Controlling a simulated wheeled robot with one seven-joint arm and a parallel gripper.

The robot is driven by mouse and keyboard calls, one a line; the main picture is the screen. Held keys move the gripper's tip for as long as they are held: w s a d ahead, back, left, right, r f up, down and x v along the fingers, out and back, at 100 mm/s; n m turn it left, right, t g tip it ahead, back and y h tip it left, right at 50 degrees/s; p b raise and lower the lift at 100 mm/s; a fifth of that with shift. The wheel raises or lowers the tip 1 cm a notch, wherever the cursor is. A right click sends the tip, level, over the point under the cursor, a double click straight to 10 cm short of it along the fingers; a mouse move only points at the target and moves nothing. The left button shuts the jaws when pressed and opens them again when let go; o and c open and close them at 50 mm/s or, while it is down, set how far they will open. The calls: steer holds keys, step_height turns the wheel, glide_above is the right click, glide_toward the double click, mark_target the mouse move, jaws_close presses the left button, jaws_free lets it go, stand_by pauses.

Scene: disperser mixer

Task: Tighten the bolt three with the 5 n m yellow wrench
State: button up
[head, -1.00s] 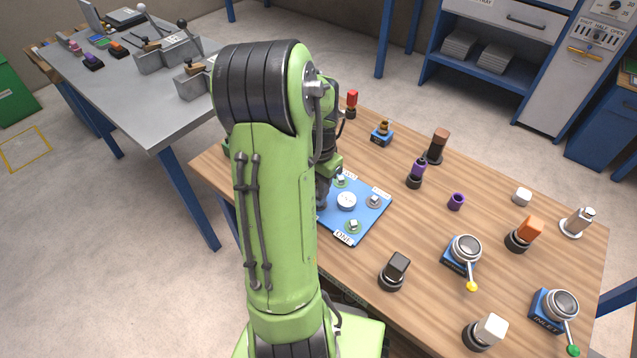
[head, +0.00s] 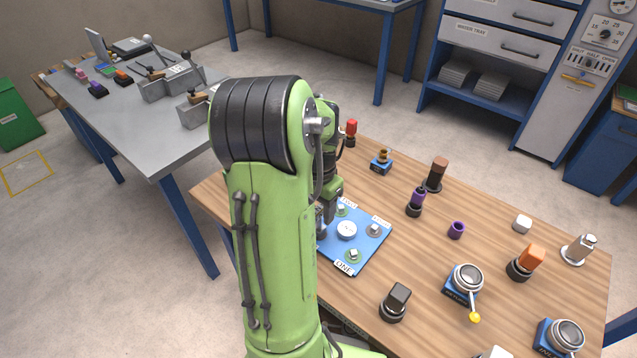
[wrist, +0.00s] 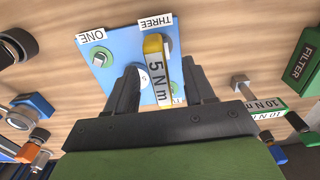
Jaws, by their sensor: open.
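The 5 N m wrench (wrist: 158,82), with a yellow end and a white label, lies between the fingers of my gripper (wrist: 162,72) in the wrist view. The fingers are open, with a gap on either side of it. Its yellow end lies at the bolt by the THREE label (wrist: 155,22); I cannot tell whether it is seated on that bolt, which is partly hidden. The blue plate (wrist: 126,42) also carries a bolt by the ONE label (wrist: 90,37). In the head view the plate (head: 372,250) is partly behind my arm, and the wrench is hidden.
A 10 N m wrench (wrist: 264,107) and a green FILTER block (wrist: 303,62) lie to the right in the wrist view. In the head view, a purple-topped piece (head: 416,200), a black-topped piece (head: 397,298) and a yellow-handled blue unit (head: 462,288) stand around the plate.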

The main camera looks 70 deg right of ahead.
step_height(320, 180, up, 13)
steer(key=p, duration=0.3)
steer(key=shift+f, duration=0.2)
steer(key=shift+c, duration=0.4)
